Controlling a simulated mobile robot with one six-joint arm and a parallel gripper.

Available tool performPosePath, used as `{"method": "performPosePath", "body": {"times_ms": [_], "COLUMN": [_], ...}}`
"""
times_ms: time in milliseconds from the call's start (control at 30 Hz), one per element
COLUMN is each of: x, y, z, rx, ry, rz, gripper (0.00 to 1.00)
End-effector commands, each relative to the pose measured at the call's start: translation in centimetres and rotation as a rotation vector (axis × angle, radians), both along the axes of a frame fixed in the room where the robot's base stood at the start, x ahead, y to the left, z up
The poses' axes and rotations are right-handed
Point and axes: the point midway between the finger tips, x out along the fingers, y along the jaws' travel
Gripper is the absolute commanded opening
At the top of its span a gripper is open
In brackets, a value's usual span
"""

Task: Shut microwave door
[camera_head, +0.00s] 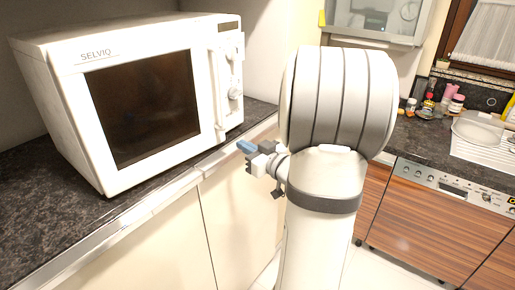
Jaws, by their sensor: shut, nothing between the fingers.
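The white microwave (50,75) stands on the dark countertop at the left. Its door (150,100), with a dark window and a vertical handle (218,95) on the right side, looks flush with the body; any small gap cannot be made out. My gripper (245,147) is in front of the counter edge, to the right of and below the door's lower right corner. Its blue-tipped fingers point left and look shut, with nothing held. It appears apart from the door. My white arm fills the middle right and hides part of the kitchen behind.
The dark speckled countertop (65,215) has a pale front edge above cream cabinets (150,250). A wall cabinet (380,18) hangs above. The floor shows between.

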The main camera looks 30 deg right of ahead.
Motion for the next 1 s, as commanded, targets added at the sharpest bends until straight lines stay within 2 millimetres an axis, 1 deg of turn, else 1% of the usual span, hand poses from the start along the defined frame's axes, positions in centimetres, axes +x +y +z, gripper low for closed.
{"method": "performPosePath", "body": {"times_ms": [33, 100, 200, 333, 500, 833, 933, 1000], "x": [1.2, 2.5, 4.2, 5.8, 6.7, 6.8, 7.3, 8.2], "y": [0.4, 0.7, 1.0, 1.3, 1.5, 1.5, 2.1, 3.0], "z": [0.3, 0.2, 0.3, 0.2, 0.1, 0.0, -0.1, -0.1], "rx": [0.002, 0.001, 0.002, 0.001, 0.000, -0.001, -0.001, -0.002], "ry": [0.001, 0.001, 0.002, 0.000, 0.000, 0.000, -0.001, -0.002], "rz": [0.006, 0.005, 0.004, 0.002, 0.000, 0.001, 0.022, 0.052], "gripper": [0.00, 0.00, 0.00, 0.00, 0.00, 0.00, 0.00, 0.00]}}
